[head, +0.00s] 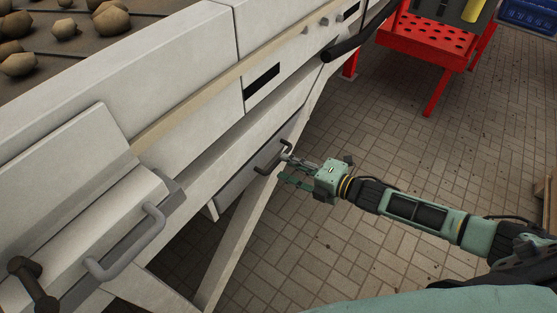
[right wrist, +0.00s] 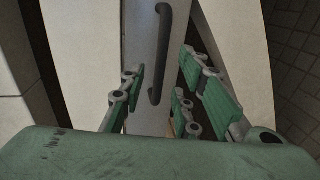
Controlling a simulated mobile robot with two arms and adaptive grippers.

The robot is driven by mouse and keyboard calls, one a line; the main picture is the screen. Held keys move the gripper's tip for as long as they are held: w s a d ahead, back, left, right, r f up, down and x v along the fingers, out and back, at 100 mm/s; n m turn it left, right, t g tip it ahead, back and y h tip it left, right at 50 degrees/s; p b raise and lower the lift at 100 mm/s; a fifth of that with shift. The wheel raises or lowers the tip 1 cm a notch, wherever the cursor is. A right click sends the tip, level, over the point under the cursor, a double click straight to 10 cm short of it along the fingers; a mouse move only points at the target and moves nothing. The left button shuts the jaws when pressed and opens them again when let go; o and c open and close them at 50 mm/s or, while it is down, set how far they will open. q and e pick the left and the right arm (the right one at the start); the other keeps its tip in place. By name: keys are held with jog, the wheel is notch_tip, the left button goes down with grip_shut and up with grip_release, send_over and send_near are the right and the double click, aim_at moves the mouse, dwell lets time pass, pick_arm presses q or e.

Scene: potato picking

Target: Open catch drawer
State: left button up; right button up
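The catch drawer (head: 240,183) is a grey front panel low in the side of the pale machine, with a dark bar handle (head: 269,160). In the right wrist view the dark handle (right wrist: 157,78) runs up the picture on a pale panel. My right gripper (head: 284,168) is at the handle, its green fingers apart. In the right wrist view the handle's near end lies in line with the gap between the fingers (right wrist: 160,92); I cannot tell whether they touch it. My left gripper is not in view.
A larger grey handle (head: 128,250) is on the machine at the lower left. A slanted leg (head: 235,245) stands below the drawer. Potatoes (head: 64,29) lie on the machine's top. A red perforated stand (head: 425,42) is at the back. The paved floor (head: 400,135) right of the machine is clear.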

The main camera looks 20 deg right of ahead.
aim_at(279, 161)
jog(key=shift+x, duration=2.25)
grip_shut()
